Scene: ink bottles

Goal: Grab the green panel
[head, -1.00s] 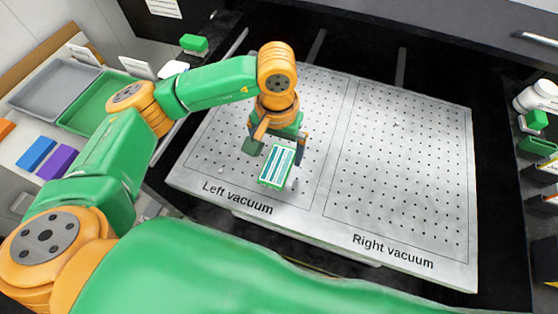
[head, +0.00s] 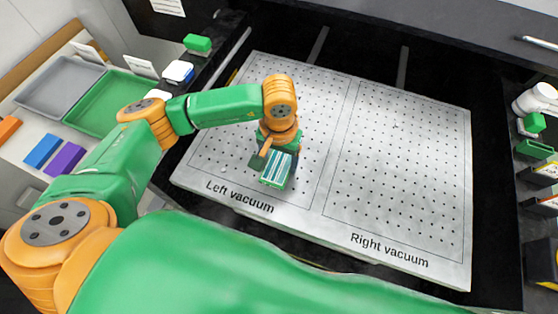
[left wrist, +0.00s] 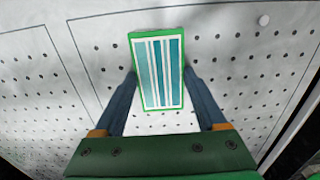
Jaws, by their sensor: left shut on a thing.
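The green panel (head: 276,169) is a small rectangle with a green rim and teal and white stripes. In the head view it is over the front part of the left vacuum area of the perforated plate (head: 340,235). My left gripper (head: 277,158) is at the panel, its fingers partly hidden by the arm. In the left wrist view the panel (left wrist: 160,70) stands between the two fingers of my left gripper (left wrist: 160,82), which are shut on its sides. I cannot tell whether the panel touches the plate. My right gripper is not in view.
A grey tray (head: 40,106) and a green tray (head: 75,123) stand at the left, with blue (head: 42,151) and purple (head: 66,158) blocks nearby. Bottles and boxes (head: 540,148) line the right edge. The right vacuum area is clear.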

